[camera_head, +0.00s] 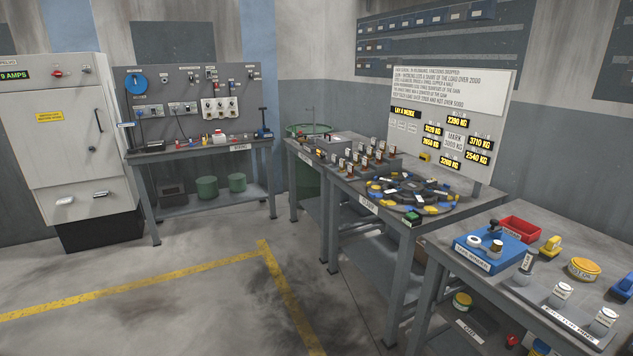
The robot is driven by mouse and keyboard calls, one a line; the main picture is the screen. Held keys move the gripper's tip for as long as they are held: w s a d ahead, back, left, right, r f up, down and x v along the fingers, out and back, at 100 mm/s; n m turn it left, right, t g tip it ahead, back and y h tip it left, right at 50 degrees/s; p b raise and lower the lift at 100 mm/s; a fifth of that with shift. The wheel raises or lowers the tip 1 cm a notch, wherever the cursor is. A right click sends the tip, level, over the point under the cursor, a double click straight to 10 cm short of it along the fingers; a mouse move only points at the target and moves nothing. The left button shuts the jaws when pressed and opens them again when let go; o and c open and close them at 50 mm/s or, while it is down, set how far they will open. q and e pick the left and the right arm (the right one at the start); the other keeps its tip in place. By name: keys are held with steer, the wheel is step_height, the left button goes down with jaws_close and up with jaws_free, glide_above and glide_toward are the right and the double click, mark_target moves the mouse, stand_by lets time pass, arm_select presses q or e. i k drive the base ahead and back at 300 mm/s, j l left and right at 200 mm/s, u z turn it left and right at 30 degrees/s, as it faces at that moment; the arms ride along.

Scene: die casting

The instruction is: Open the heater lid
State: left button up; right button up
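I cannot read a heater label anywhere in the head view. A small grey box (334,143) with a flat top and a small orange light on its front stands at the back of the middle bench; it may be the heater, and its top looks closed. It is small and far off, so its handle and hinge cannot be made out. Neither of my grippers shows in this view.
A right bench (480,278) holds a blue tray (517,246) and a red bin (519,229). A white cabinet (62,140) stands left. The floor between is clear.

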mark_target(323, 141)
steer(key=i, duration=1)
steer(key=i+u, duration=0.1)
steer(key=i, duration=0.95)
steer(key=i+l, duration=0.2)
steer(key=i, duration=0.8)
steer(key=j+u, duration=0.05)
